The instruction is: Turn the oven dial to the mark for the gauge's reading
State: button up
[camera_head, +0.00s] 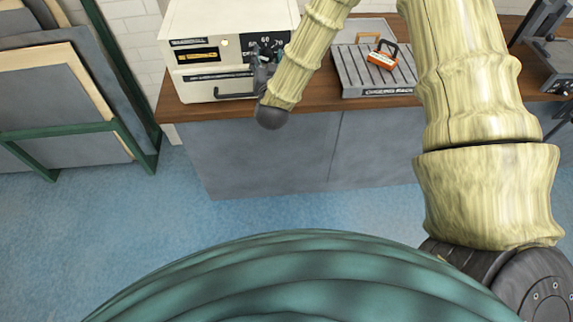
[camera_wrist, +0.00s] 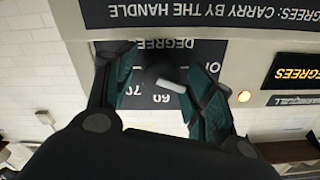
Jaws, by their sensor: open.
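The cream oven (camera_head: 190,25) stands on the counter at the back left. Its dark dial panel (camera_head: 262,40) carries white numbers. In the wrist view, turned upside down, the black dial (camera_wrist: 158,72) has a white pointer bar slanting down to the right. The marks 60 and 70 show below it; another mark at its right is partly hidden. My gripper (camera_head: 262,62) is at the panel, open, with its teal-padded fingers (camera_wrist: 160,92) on either side of the dial; contact cannot be told. A display (camera_wrist: 293,73) shows yellow "DEGREES"; its number is out of the wrist view and too small in the head view.
A dark handle (camera_head: 234,95) juts from the oven's lower front. A grey ribbed rack (camera_head: 358,72) with an orange-and-black object (camera_head: 383,56) lies on the wooden counter (camera_head: 310,95) to the right. A green frame with panels (camera_head: 75,135) stands at left. The blue floor in front is clear.

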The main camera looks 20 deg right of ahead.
jog(key=n+p, duration=0.3)
jog(key=shift+r, duration=0.2)
jog(key=f+b+v, duration=0.1)
jog(key=b+v, duration=0.3)
jog(key=v, duration=0.7)
jog(key=s+f+n+g+y, duration=0.1)
jog(key=s+f+g, duration=0.2)
jog(key=s+f, duration=0.2)
jog(key=s+f+n+g+y, duration=0.1)
jog(key=s+f, duration=0.4)
jog(key=f, duration=0.6)
jog(key=s+f+g+y, duration=0.2)
jog(key=s+f+g, duration=0.3)
jog(key=f, duration=0.4)
jog(key=shift+s+a+n+y+b, duration=0.3)
jog(key=shift+s+n+y+b, duration=0.05)
jog(key=shift+n+y, duration=0.05)
